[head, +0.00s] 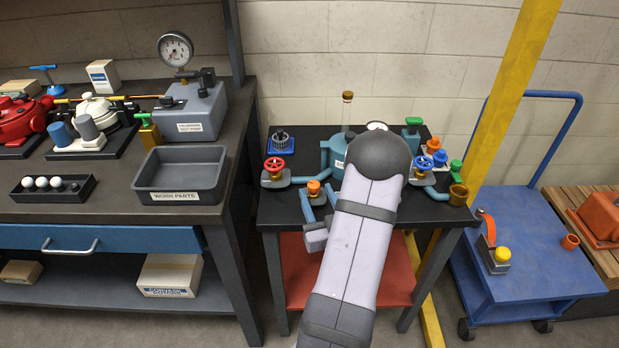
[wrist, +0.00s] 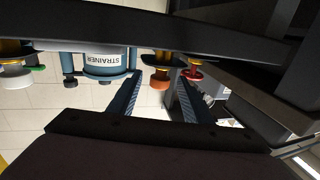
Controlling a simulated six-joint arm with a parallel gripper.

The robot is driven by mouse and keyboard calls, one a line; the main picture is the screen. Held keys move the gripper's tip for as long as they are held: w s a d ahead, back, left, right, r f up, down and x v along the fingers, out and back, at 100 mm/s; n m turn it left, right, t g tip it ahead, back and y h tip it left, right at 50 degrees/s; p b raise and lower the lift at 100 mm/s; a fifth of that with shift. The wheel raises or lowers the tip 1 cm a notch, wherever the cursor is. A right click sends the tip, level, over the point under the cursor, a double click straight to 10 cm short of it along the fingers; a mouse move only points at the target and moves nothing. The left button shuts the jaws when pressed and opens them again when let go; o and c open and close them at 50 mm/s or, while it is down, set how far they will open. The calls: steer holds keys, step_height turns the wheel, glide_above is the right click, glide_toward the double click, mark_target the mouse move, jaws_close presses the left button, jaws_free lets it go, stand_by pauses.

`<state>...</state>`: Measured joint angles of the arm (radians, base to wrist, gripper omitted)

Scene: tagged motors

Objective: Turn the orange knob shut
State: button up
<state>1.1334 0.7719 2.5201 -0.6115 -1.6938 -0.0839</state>
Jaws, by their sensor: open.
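An orange knob (head: 313,187) on a brass stem tops a blue-grey pipe valve at the front of the dark bench, left of my arm. In the wrist view, which is upside down, the orange knob (wrist: 159,84) shows between the two fingers of my gripper (wrist: 158,78). The fingers are apart, one on each side of it in the picture, with no visible contact. I cannot tell how deep the knob sits between them. A second orange knob (head: 433,146) stands at the right rear of the bench.
A red handwheel (head: 275,167) stands left of the orange knob, close beside the finger in the wrist view (wrist: 194,74). The blue-grey strainer (head: 326,158) is behind, partly hidden by my arm. Blue (head: 424,163) and green (head: 456,167) knobs crowd the bench's right side.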

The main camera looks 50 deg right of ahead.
steer(key=shift+p+x, duration=0.8)
steer(key=shift+x, duration=2.75)
steer(key=c, duration=1.1)
steer(key=shift+o, duration=0.2)
